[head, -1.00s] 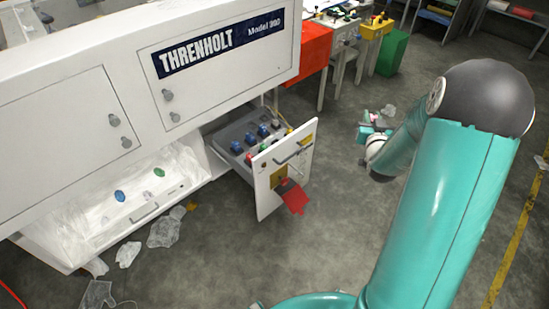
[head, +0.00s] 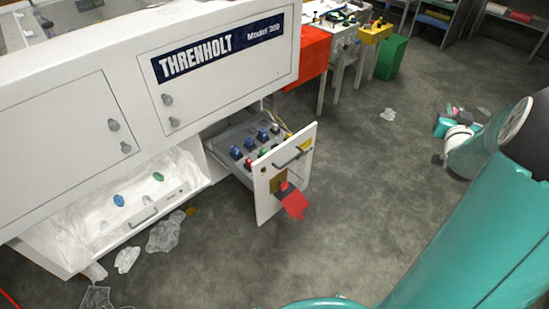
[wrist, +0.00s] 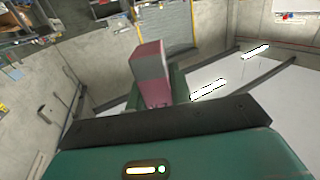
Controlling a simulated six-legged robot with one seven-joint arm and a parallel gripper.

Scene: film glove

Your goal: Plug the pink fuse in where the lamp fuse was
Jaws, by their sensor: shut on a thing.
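The pink fuse (wrist: 151,72), a block with a grey face, stands between the fingers of my gripper (wrist: 158,92) in the wrist view, and the gripper is shut on it. In the head view my gripper (head: 452,122) is at the right, well away from the open drawer, with a bit of pink at its tip. The open drawer (head: 268,205) of the white machine holds several fuses, among them blue fuses (head: 262,136) and a green one (head: 265,153). I cannot tell which place was the lamp fuse's.
A lower white bin (head: 100,225) with plastic film and coloured pieces is at the left. Crumpled film (head: 164,233) lies on the floor. A table with a red side (head: 314,52) and a green bin (head: 391,57) stand behind.

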